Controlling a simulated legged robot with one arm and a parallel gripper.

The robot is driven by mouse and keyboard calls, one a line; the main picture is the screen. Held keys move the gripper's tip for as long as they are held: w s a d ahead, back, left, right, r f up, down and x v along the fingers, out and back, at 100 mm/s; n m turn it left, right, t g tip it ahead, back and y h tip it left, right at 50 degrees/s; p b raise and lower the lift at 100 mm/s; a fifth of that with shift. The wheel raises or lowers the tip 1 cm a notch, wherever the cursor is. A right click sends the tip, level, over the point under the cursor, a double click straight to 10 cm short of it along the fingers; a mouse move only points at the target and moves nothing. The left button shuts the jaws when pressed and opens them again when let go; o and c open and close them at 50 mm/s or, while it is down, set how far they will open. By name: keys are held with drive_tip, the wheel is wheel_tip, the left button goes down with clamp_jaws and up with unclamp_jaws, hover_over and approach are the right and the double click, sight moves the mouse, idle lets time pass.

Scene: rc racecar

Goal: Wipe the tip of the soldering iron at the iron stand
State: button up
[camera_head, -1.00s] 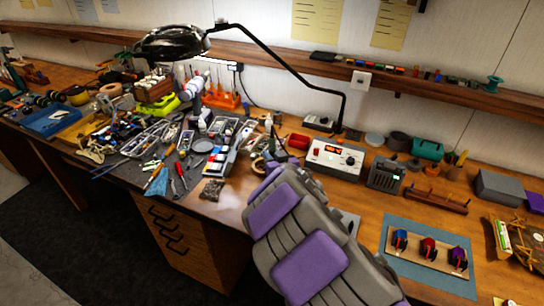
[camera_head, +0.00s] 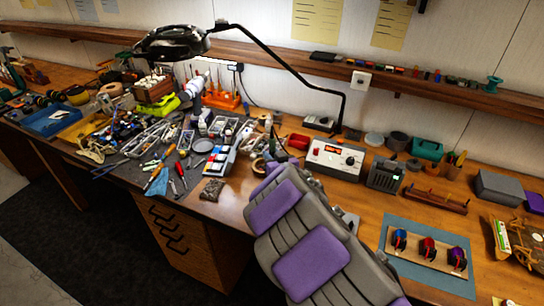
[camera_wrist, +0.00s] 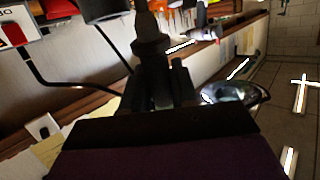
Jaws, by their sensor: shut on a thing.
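My gripper (camera_wrist: 165,92) shows in the wrist view as dark fingers closed around the dark, flanged handle of a tool (camera_wrist: 150,47). The tool looks like the soldering iron; its tip cannot be made out. In the head view my gripper and the tool are hidden behind my grey and purple arm. The white soldering station (camera_head: 335,158) with a red display stands on the bench just beyond the arm. I cannot clearly identify the iron stand or its wiping surface; the arm covers part of the bench there.
A magnifier lamp (camera_head: 170,43) arches over the bench on a black arm. Tools and small trays crowd the left. A grey speaker-like box (camera_head: 385,175) stands right of the station.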

sight(273, 141)
idle(0.4)
drive_tip(key=shift+r+p, duration=2.45)
drive_tip(key=shift+r, duration=0.55)
